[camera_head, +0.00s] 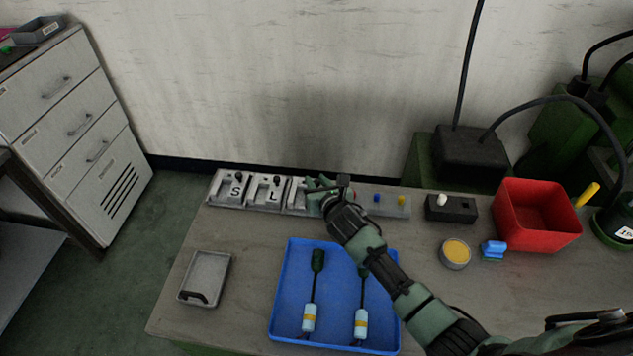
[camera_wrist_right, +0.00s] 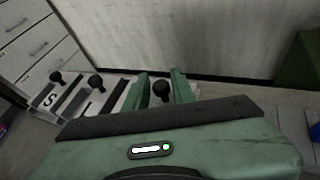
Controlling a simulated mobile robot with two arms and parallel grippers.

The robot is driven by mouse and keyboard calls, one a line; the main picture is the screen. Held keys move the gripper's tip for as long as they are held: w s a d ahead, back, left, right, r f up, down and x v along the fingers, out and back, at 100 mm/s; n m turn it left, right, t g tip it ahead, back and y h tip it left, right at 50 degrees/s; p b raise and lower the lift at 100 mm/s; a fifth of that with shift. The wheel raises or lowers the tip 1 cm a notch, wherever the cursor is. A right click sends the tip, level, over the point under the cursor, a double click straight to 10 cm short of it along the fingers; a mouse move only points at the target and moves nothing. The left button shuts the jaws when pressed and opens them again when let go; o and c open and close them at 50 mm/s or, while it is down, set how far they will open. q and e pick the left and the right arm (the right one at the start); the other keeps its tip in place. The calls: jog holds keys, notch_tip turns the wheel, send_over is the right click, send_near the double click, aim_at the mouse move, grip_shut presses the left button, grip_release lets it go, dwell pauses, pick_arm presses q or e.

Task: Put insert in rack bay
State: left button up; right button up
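A light grey rack (camera_head: 232,203) stands at the back left of the bench, with bays marked S and L and a third bay partly hidden by my right gripper. Dark-knobbed inserts sit in the S bay (camera_wrist_right: 55,77) and L bay (camera_wrist_right: 95,81). My right gripper (camera_head: 318,184) is over the third bay. In the right wrist view its two green fingers (camera_wrist_right: 161,84) stand on either side of a third dark knob (camera_wrist_right: 161,90). I cannot tell whether they press on it or stand clear. The body below that knob is hidden. My left gripper is not in view.
A blue tray (camera_head: 279,300) with two cabled parts lies in front, partly under my right arm. A small grey tray (camera_head: 208,272) is at left. A black block (camera_head: 451,209), yellow-topped tin (camera_head: 456,253) and red bin (camera_head: 537,243) stand at right. Bench around the grey tray is clear.

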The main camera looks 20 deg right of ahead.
jog(key=shift+o, duration=0.9)
jog(key=v, duration=1.2)
jog(key=shift+a, duration=0.1)
